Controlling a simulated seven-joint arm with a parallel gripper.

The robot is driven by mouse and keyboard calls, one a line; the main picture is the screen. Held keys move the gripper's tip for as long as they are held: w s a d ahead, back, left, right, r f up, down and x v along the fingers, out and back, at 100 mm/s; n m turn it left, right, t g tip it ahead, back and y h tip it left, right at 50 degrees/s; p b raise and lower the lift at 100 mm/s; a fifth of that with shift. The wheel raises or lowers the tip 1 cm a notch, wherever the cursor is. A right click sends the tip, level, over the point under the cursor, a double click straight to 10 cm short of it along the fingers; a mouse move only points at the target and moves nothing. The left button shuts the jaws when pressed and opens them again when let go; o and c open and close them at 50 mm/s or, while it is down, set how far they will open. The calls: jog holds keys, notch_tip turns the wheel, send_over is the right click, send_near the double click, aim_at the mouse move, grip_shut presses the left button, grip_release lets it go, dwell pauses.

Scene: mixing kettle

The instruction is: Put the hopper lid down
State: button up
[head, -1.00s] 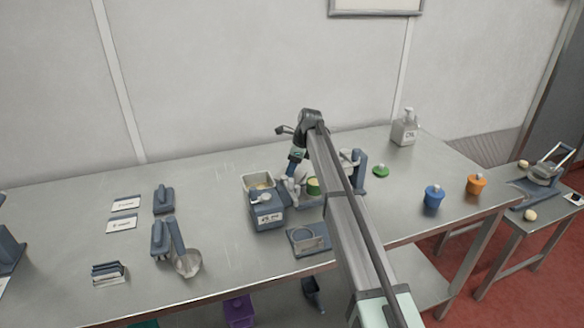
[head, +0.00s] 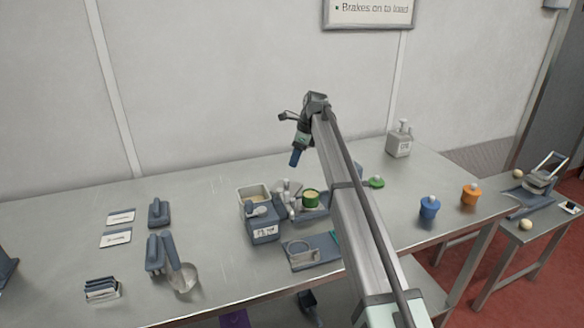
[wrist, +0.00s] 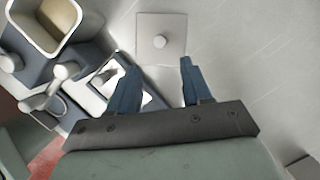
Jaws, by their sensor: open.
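In the head view my gripper (head: 295,157) hangs fingers down above the worktop, behind the machine. The open cream-lined hopper (head: 254,192) sits on the blue-grey machine; it also shows at the upper left of the wrist view (wrist: 42,28).
A blue pot (head: 430,207), an orange pot (head: 470,195) and a pump bottle (head: 399,141) are farther right. A scoop (head: 183,278) lies left. The worktop behind the hopper is clear.

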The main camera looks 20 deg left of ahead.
jog(key=shift+v, duration=0.95)
